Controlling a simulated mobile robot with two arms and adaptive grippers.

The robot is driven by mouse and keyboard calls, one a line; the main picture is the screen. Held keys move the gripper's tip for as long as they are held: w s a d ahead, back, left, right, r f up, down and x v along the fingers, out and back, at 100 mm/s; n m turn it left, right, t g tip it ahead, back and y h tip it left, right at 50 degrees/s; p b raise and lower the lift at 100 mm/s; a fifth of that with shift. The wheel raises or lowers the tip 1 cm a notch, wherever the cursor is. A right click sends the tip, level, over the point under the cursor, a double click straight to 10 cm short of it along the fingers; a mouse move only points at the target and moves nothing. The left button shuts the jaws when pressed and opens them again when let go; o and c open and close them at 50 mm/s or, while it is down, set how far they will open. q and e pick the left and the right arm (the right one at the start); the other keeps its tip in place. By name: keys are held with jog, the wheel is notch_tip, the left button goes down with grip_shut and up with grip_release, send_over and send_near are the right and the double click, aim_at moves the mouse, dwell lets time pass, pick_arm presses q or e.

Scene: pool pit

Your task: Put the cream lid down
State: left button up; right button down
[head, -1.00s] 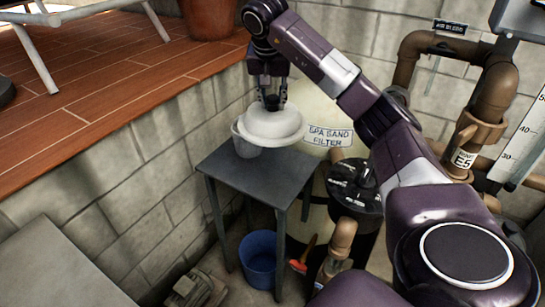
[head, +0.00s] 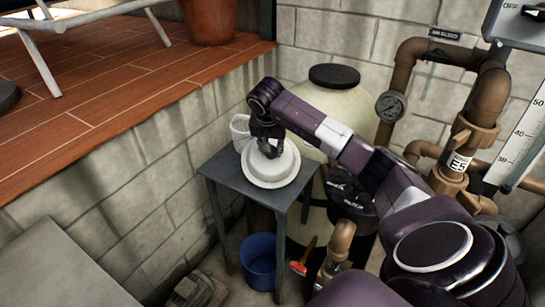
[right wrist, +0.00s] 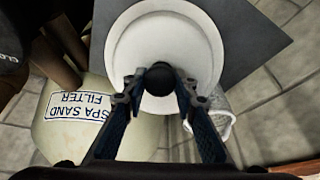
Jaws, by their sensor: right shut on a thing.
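The cream lid (head: 272,168) is a round, stepped disc with a dark knob (right wrist: 160,77). It is at the small grey table (head: 232,178), over the front middle of its top. I cannot tell whether its rim touches the table. My right gripper (head: 268,150) is above the lid, shut on its knob; in the right wrist view its two fingers stand on either side of the knob. A whitish basket (head: 238,131) stands behind the lid at the table's back left corner, and it also shows in the right wrist view (right wrist: 222,122). My left gripper is out of view.
The cream filter tank (head: 352,100) stands behind the table, with brown pipes (head: 486,100) to the right. A block wall and raised wooden deck (head: 140,80) lie left. A blue bucket (head: 258,262) and an orange-handled tool (head: 303,258) are below. The table's left strip is bare.

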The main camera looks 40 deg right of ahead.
aim_at(273, 157)
jog(key=f, duration=0.2)
jog(key=s+f, duration=0.1)
jog(key=shift+a+f+g, duration=0.25)
jog(key=shift+f+g, duration=0.05)
jog(key=shift+w+d+f, duration=0.1)
jog(key=shift+d+f, duration=0.15)
jog(key=shift+f, duration=0.1)
jog(key=c, duration=2)
grip_release()
jog(key=o, duration=0.4)
jog(key=shift+w+d+r, duration=0.1)
jog(key=shift+r, duration=0.05)
jog(key=shift+r, duration=0.15)
jog(key=shift+r, duration=0.5)
jog(key=b+v, duration=0.1)
jog(key=v, duration=1)
